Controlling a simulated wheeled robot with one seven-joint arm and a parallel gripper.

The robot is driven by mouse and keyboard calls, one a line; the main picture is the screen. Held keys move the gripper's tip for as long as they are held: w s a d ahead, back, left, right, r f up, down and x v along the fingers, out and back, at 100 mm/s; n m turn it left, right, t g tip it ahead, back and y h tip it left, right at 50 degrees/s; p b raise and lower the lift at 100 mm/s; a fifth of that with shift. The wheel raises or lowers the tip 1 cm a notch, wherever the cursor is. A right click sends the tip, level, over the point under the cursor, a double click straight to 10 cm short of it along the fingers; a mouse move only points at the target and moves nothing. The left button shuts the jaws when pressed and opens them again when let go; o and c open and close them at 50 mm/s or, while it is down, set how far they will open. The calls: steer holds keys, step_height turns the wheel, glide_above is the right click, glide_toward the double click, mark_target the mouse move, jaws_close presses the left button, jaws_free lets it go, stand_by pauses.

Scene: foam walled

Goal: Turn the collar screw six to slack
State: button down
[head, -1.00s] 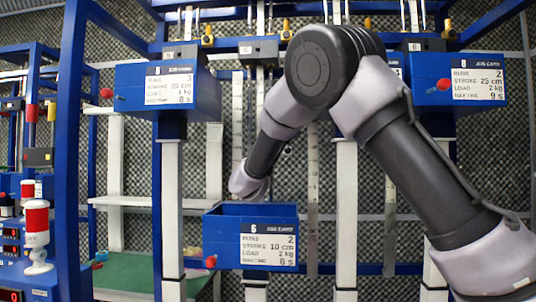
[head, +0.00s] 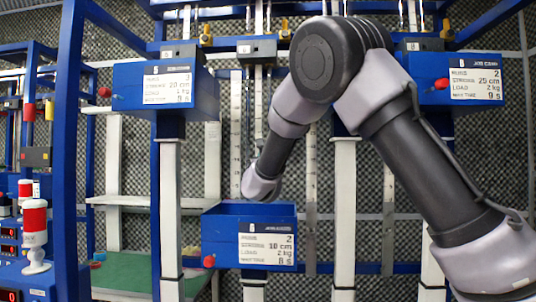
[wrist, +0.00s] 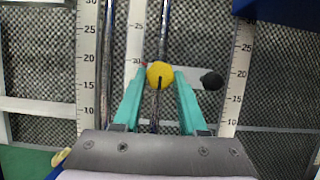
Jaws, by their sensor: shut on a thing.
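In the wrist view a round yellow screw knob (wrist: 159,70) sits on a thin upright rod, with a dark line on its face running from the middle downward. The teal fingers of my gripper (wrist: 160,76) are closed on the knob, one at each side. In the head view the blue box with a 6 on its label (head: 250,213) stands low in the middle. My wrist comes down just above and behind this box, and my fingers and the held knob are hidden there.
A black knob (wrist: 212,80) is right of my fingers, and a white ruler scale (wrist: 88,60) stands at the left. A blue upright post (head: 70,150) stands at the left.

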steer(key=shift+c, duration=2.4)
jaws_free()
steer(key=v, duration=1)
steer(key=shift+s+f, duration=0.15)
steer(key=shift+s, duration=0.2)
